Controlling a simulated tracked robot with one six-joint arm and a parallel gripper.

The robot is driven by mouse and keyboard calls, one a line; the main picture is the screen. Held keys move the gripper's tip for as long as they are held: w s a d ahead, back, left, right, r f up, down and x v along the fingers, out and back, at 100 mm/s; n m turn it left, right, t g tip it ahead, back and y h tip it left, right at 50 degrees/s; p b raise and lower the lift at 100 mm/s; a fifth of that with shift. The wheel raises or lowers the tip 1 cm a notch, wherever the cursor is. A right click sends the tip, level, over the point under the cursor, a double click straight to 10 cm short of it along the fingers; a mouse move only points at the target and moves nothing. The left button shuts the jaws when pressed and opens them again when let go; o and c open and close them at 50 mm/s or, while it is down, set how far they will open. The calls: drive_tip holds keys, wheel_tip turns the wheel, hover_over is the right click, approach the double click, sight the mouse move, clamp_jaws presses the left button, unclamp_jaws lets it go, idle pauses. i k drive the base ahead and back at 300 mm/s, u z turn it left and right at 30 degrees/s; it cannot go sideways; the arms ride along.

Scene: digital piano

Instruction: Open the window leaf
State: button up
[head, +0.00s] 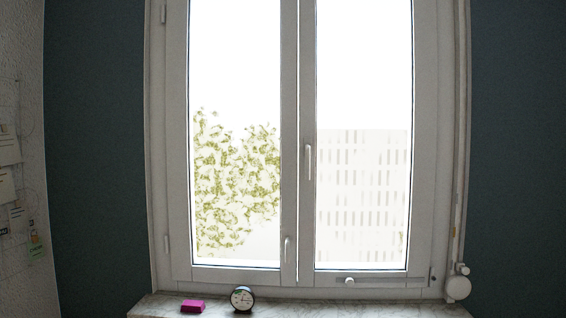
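The window has two white-framed leaves side by side. The left leaf (180,150) has hinges on its left edge and a small handle (287,249) low on its right stile. The right leaf (424,150) has a longer upright handle (308,162) at mid-height on its left stile. Both leaves look closed in the frame, meeting at the middle. A small round knob (349,281) sits on the bottom rail under the right leaf. My gripper is not in view.
A marble sill (330,309) runs below the window. A pink block (192,305) and a small round clock (242,298) stand on its left part; its right part is clear. A white round strap winder (457,288) hangs at the right. Papers (8,150) hang on the left wall.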

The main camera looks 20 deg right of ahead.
sight(414, 271)
drive_tip(key=u, duration=0.1)
drive_tip(key=k, duration=0.35)
drive_tip(key=u, duration=0.4)
drive_tip(key=i, duration=1.2)
drive_tip(key=z, duration=0.45)
drive_tip(key=i, duration=0.6)
drive_tip(key=z, duration=0.45)
